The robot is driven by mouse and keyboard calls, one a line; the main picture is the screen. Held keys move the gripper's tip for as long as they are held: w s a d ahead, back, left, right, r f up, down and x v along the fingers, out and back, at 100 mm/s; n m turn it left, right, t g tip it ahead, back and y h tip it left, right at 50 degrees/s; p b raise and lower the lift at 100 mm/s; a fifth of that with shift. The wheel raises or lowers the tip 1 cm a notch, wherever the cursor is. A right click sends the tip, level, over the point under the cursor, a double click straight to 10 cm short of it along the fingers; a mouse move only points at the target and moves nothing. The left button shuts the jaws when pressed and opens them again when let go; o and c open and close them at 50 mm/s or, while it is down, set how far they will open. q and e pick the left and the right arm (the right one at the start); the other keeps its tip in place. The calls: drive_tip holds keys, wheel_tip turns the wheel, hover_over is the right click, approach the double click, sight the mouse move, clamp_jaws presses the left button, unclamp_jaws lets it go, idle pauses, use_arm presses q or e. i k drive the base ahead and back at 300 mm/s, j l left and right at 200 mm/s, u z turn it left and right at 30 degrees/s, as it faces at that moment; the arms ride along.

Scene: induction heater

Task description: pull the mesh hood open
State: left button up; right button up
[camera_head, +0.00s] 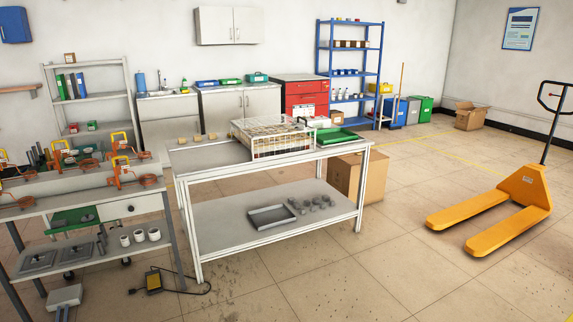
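The mesh hood (272,127) is a light, see-through wire box on the back right part of the white table (277,227). It appears lowered over something brownish, which shows only faintly through the mesh. A pale frame or bar sits at its right end, and its details are too small to tell. Neither of my grippers is in view.
A green tray (336,135) lies right of the hood, and several small tan pieces stand left of it. A workbench (75,184) with orange clamp-like devices stands at the left. A yellow pallet jack (497,212) stands at the right. Floor before the table is mostly clear.

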sight(232, 122)
drive_tip(key=i+l+z, duration=0.4)
drive_tip(key=i, duration=0.35)
drive_tip(key=i+z, duration=0.4)
drive_tip(key=i, duration=0.3)
drive_tip(key=i+u, duration=0.1)
drive_tip(key=i, duration=0.9)
drive_tip(key=i+l, duration=0.2)
drive_tip(key=i, duration=0.8)
drive_tip(key=i+u, duration=0.2)
drive_tip(key=i, duration=0.25)
drive_tip(key=i+l+u, duration=0.2)
drive_tip(key=i, duration=0.3)
